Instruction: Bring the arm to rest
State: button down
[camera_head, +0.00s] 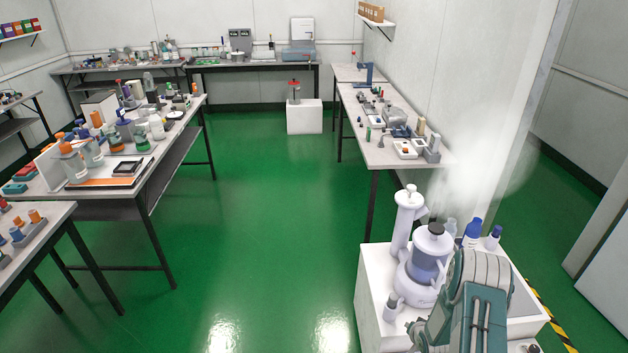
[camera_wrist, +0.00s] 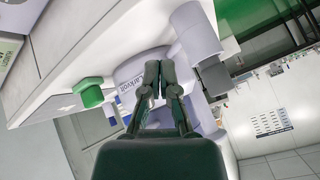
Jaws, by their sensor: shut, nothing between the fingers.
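My gripper (camera_wrist: 158,80) is shut and empty in the wrist view. Its dark fingers meet in front of a pale lilac device (camera_wrist: 128,72) with partly hidden lettering. I cannot tell whether the fingertips touch the device. My grey and teal arm (camera_head: 470,300) shows folded at the lower right of the head view, in front of a white stand. My gripper cannot be made out in the head view.
A white and lilac apparatus (camera_head: 432,242) and blue-capped bottles (camera_head: 472,235) stand on the white stand (camera_head: 372,285), close to my arm. Cluttered benches line the left (camera_head: 150,190) and right (camera_head: 430,163). The green floor (camera_head: 255,220) between them is clear.

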notch_tip(320, 180, up, 28)
jog(key=w+a+n+g+h, duration=0.1)
jog(key=w+a+n+h, duration=0.1)
jog(key=a, duration=0.1)
jog(key=s+a+r+n, duration=0.1)
jog(key=s+a+r, duration=0.2)
jog(key=s+r, duration=0.35)
jog(key=s+a+r, duration=0.3)
jog(key=s+r, duration=0.1)
jog(key=r, duration=0.5)
jog(key=s+a+r+n, duration=0.1)
jog(key=s+a+r, duration=0.1)
jog(key=s, duration=0.5)
jog(key=s+a+r+n+g+y, duration=0.1)
jog(key=s+a+r, duration=0.2)
jog(key=s, duration=0.5)
jog(key=s+a+r+n, duration=0.1)
jog(key=s+a+r, duration=0.1)
jog(key=s, duration=0.5)
jog(key=shift+s+a+r+g+y, duration=0.2)
jog(key=shift+r+g+y, duration=0.2)
jog(key=shift+r, duration=0.3)
jog(key=shift+d, duration=0.1)
